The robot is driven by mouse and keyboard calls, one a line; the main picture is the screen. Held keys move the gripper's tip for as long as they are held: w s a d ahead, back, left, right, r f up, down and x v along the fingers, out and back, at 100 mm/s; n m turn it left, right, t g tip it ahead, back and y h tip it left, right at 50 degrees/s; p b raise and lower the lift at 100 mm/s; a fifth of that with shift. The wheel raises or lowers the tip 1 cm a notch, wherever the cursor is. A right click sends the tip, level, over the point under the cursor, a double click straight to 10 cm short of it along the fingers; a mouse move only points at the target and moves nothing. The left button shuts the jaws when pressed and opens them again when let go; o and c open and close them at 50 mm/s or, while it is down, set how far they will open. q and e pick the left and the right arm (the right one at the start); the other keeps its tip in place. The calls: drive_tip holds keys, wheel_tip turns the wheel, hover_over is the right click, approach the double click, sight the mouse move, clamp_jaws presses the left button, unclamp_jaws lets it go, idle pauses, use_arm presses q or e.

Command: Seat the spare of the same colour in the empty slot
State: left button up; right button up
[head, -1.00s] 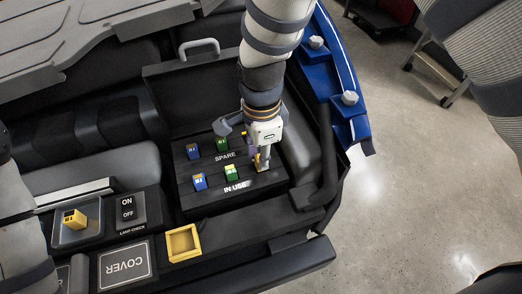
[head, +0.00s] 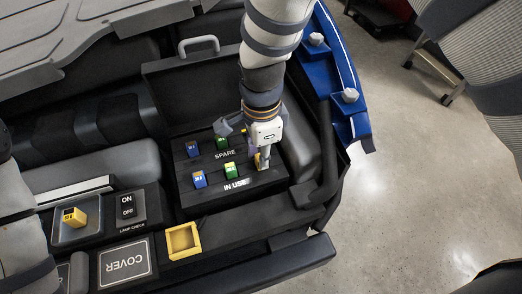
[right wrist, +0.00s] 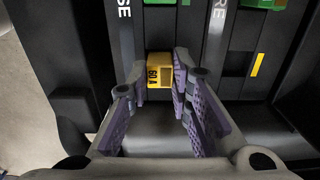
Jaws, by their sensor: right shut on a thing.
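My right gripper (head: 262,159) is shut on a yellow fuse marked 60 A (right wrist: 159,72), at the right end of the IN USE row of the black fuse panel (head: 208,206). The fingers stand on both sides of the fuse. I cannot tell whether it is fully down in its slot. In the SPARE row, a yellow strip (right wrist: 258,65) marks a place with no fuse, as the right wrist view shows. Another yellow fuse (head: 75,216) sits in a tray at the left. My left gripper is not in view.
Blue (head: 199,179) and green (head: 231,171) fuses stand in the IN USE row, with blue (head: 192,149) and green (head: 222,143) ones in the SPARE row. An empty yellow box (head: 170,253), an ON/OFF switch (head: 127,206) and a COVER plate (head: 125,264) lie in front and left.

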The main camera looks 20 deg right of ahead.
drive_tip(key=shift+f, duration=0.15)
drive_tip(key=o, duration=1.8)
drive_tip(key=shift+r+p, duration=0.85)
drive_tip(key=shift+r, duration=1.75)
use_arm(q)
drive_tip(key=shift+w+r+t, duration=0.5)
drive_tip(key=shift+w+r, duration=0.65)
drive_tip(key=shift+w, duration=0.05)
use_arm(e)
drive_tip(key=shift+f, duration=0.1)
